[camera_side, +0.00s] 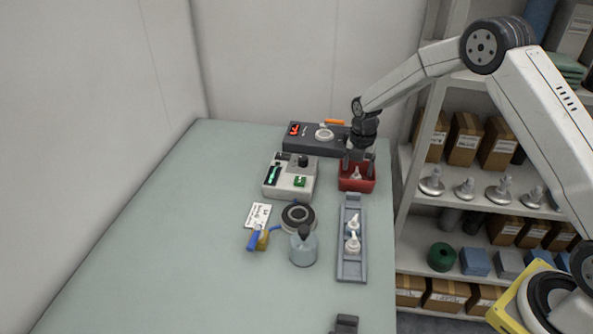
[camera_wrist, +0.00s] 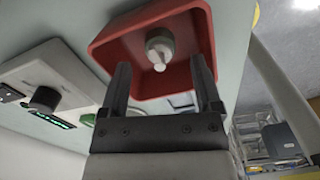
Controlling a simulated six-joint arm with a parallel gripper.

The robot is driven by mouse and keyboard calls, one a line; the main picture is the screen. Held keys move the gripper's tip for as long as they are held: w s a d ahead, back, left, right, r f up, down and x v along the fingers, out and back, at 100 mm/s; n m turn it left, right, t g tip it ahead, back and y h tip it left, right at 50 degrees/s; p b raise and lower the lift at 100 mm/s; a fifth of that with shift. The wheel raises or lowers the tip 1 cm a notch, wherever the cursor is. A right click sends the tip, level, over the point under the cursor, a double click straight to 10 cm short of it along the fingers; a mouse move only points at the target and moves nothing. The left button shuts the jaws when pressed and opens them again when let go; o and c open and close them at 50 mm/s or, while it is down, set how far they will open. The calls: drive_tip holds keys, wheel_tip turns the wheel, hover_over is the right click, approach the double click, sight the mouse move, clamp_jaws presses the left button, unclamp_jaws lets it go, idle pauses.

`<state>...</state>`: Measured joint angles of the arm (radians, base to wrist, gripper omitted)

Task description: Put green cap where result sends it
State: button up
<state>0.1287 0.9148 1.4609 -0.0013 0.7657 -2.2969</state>
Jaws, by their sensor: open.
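A red bin (camera_side: 357,185) stands at the right edge of the table. A pale capped piece with a nozzle (camera_wrist: 160,46) sits inside it; I see no clear green on it. My gripper (camera_wrist: 160,62) is open over the bin, fingers pointing down, with the pale piece just beyond and between the fingertips. They appear apart from it. A light grey tester (camera_side: 283,185) has a lit green display (camera_side: 273,174), a black knob and a green patch (camera_side: 300,181); I cannot read a result. A grey tray (camera_side: 352,265) holds pale nozzle pieces (camera_side: 353,243), one with a blue part.
The left table is clear. Shelves stand right.

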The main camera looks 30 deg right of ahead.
wheel_tip(320, 180, up, 10)
drive_tip(key=shift+f, duration=0.2)
idle(0.8)
drive_tip(key=s+a+m+t, duration=0.1)
drive_tip(key=s+a+m, duration=0.2)
drive_tip(key=s+m, duration=0.9)
drive_tip(key=s+a+r+m+t, duration=0.1)
drive_tip(key=s+a+m, duration=0.2)
drive_tip(key=s+m, duration=0.9)
drive_tip(key=shift+a+m+t, duration=0.3)
drive_tip(key=shift+a+m, duration=0.1)
idle(0.4)
